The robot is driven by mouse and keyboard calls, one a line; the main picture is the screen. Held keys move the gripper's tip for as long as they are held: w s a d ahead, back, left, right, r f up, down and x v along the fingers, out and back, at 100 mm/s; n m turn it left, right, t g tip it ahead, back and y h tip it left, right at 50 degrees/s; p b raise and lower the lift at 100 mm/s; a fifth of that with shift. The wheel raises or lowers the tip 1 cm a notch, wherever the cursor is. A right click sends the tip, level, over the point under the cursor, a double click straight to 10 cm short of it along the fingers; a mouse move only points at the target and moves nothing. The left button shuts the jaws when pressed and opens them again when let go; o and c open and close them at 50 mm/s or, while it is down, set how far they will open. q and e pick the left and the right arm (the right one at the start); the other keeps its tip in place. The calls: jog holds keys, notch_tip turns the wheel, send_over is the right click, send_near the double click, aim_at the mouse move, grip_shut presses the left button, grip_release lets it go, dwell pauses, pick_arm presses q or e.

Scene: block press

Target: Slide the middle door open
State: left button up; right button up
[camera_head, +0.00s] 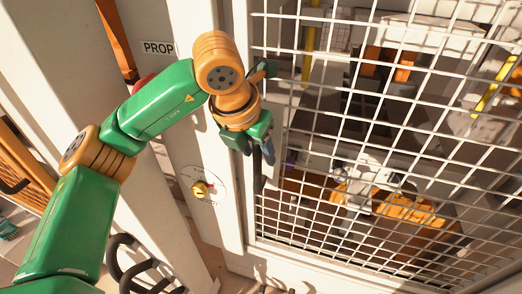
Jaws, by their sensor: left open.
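The mesh door (290,258) has a pale frame and a white wire grid and fills the right half of the view. A dark upright bar handle (257,172) is on its left edge. My left gripper (253,146) is open at this handle, with its dark fingers pointing down the picture. The upper part of the handle is hidden behind the gripper, and I cannot tell whether the fingers touch it. My right gripper is not in view.
A pale post with a yellow-and-red rotary switch (200,189) stands left of the door. A label reading "PROP" (158,48) is above it. Behind the mesh are orange and white machine parts (408,209). Dark looped hoses (140,268) lie at the bottom left.

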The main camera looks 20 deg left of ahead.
pick_arm(q)
jog(key=shift+w+d+f+p, duration=0.1)
jog(key=shift+d+f+p, duration=0.05)
jog(key=shift+f, duration=0.3)
jog(key=shift+w+d+f+p, duration=0.1)
jog(key=shift+f+p, duration=0.05)
jog(key=shift+f, duration=0.3)
jog(key=shift+w+f, duration=0.15)
jog(key=shift+f, duration=0.15)
grip_shut()
jog(key=shift+r, duration=0.1)
dwell(0.4)
